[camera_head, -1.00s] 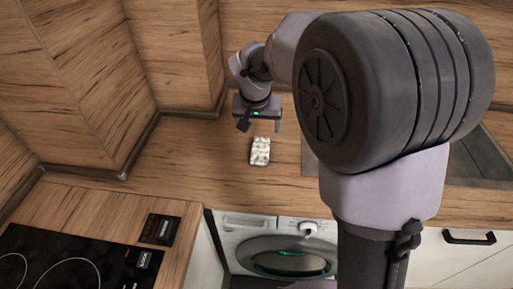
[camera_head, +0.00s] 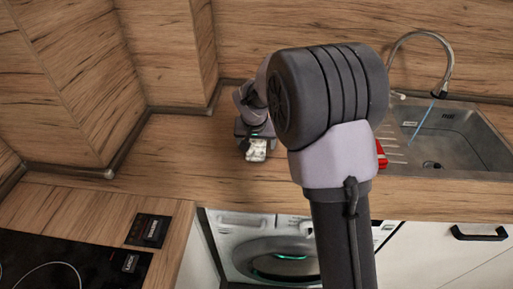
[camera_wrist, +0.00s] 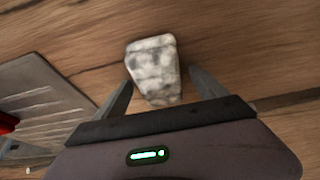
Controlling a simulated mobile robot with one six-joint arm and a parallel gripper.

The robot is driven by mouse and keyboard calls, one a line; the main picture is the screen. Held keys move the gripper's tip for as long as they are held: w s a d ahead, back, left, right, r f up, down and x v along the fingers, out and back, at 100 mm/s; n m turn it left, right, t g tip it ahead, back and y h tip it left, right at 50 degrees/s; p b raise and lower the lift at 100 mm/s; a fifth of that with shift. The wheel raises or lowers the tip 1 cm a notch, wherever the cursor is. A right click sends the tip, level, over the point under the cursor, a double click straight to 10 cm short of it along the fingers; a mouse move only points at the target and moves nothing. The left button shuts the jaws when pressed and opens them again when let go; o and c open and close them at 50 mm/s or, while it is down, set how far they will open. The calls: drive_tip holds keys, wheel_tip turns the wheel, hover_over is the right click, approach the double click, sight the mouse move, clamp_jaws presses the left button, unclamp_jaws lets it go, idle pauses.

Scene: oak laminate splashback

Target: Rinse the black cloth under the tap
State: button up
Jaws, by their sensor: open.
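A small folded cloth, mottled white and grey rather than black, lies on the wooden worktop; it shows in the head view (camera_head: 257,150) and the wrist view (camera_wrist: 154,68). My gripper (camera_head: 253,138) is just above it in the head view, hiding its far part. In the wrist view my gripper (camera_wrist: 160,86) is open, with one finger on each side of the cloth. The tap (camera_head: 447,66) arches over the sink (camera_head: 470,130) at the right, and a thin blue stream (camera_head: 422,120) falls from it into the basin.
A red object (camera_head: 381,155) lies on the sink's ribbed drainer (camera_head: 393,145), partly hidden by my arm. A black hob (camera_head: 60,262) is at the lower left. A washing machine (camera_head: 265,250) stands under the counter. The worktop (camera_head: 180,150) left of the cloth is clear.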

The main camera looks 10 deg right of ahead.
drive_tip(key=shift+f, duration=0.15)
drive_tip(key=c, duration=1.6)
